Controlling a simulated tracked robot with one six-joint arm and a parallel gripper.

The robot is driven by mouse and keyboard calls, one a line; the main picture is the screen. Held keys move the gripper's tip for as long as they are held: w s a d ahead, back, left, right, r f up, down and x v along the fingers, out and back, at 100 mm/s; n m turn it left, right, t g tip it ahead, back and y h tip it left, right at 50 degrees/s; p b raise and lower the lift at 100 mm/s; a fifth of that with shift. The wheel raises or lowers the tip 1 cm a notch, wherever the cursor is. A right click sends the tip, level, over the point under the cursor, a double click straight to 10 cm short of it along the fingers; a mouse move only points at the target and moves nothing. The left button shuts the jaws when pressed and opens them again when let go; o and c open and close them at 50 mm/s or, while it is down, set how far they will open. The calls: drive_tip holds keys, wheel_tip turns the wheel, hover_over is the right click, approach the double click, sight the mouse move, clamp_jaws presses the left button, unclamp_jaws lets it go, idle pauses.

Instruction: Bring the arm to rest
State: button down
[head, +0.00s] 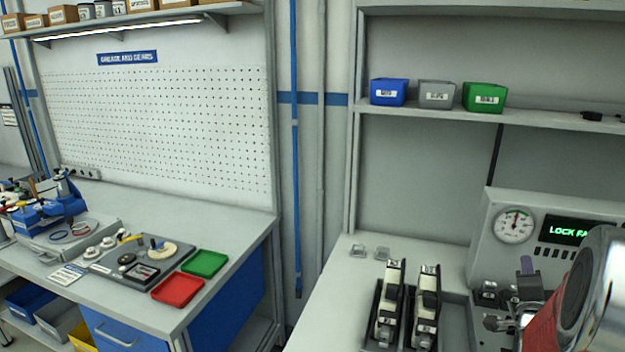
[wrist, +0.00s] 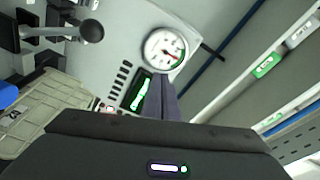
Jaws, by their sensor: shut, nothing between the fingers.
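My gripper (wrist: 162,84) shows in the wrist view as two grey-purple fingers lying together, shut and empty. The fingertips appear just below the round gauge (wrist: 165,50) in that picture, with no contact visible. In the head view a silver and red part of my arm (head: 590,300) stands at the right edge, in front of the test panel (head: 482,240).
The panel carries a gauge (head: 514,225) and a green-lit display (head: 566,231) reading "LOCK FA…", partly hidden by my arm. A ball-ended lever (wrist: 90,31) shows in the wrist view. Two black-and-white units (head: 390,305) stand on the bench. Bins (head: 437,94) line the shelf above.

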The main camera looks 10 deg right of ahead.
drive_tip(key=s+a+r+n+g+y, duration=0.15)
drive_tip(key=a+n+g+y, duration=0.5)
drive_tip(key=a, duration=1.85)
drive_tip(key=s+a+f+n+g+y, duration=0.1)
drive_tip(key=s+a+n+g+y, duration=0.2)
drive_tip(key=s+a+n, duration=1.1)
drive_tip(key=s+a+y, duration=0.1)
drive_tip(key=s+a, duration=0.4)
drive_tip(key=s, duration=0.1)
drive_tip(key=shift+s+a+f, duration=0.2)
drive_tip(key=shift+s+f, duration=0.05)
drive_tip(key=shift+f, duration=0.1)
drive_tip(key=shift+y, duration=0.25)
